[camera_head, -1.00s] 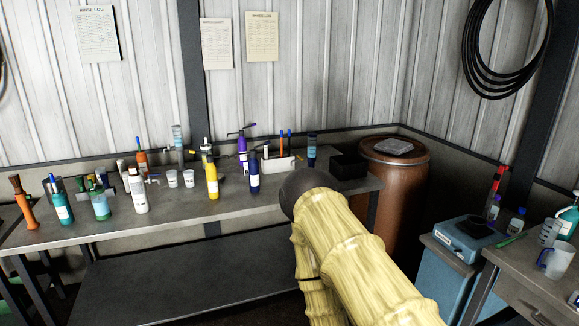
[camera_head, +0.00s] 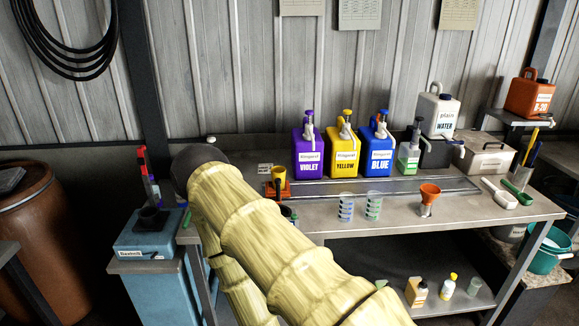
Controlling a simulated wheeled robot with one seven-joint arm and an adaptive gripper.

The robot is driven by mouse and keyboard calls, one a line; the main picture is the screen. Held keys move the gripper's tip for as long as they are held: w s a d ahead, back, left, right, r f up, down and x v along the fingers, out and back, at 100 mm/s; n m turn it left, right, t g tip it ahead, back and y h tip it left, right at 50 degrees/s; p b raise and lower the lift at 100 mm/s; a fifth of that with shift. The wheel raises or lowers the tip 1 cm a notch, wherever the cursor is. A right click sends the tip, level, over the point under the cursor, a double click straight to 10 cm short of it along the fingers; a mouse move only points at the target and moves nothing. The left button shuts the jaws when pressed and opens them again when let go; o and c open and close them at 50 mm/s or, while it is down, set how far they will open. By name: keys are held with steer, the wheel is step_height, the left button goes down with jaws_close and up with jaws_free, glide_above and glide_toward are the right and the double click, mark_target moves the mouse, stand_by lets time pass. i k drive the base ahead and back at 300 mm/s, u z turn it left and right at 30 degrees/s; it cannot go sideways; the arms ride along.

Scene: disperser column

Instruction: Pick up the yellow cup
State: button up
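A small yellow cup-like thing (camera_head: 285,174) stands at the back left of the workbench, just right of my arm. An orange piece (camera_head: 271,190) is around or below it; I cannot tell whether they are one object. My pale, bamboo-patterned arm crosses the lower middle of the view, with a dark rounded joint at its upper left. My gripper is not visible.
Violet (camera_head: 309,153), yellow (camera_head: 341,153) and blue (camera_head: 376,152) pump jugs stand at the back of the workbench (camera_head: 330,218). Two clear graduated cups (camera_head: 346,207) and an orange funnel (camera_head: 429,194) stand in front. A blue device (camera_head: 148,232) is at left.

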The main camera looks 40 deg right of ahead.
mark_target(276, 171)
steer(key=z, duration=1)
steer(key=i, duration=1.2)
steer(key=z, duration=0.6)
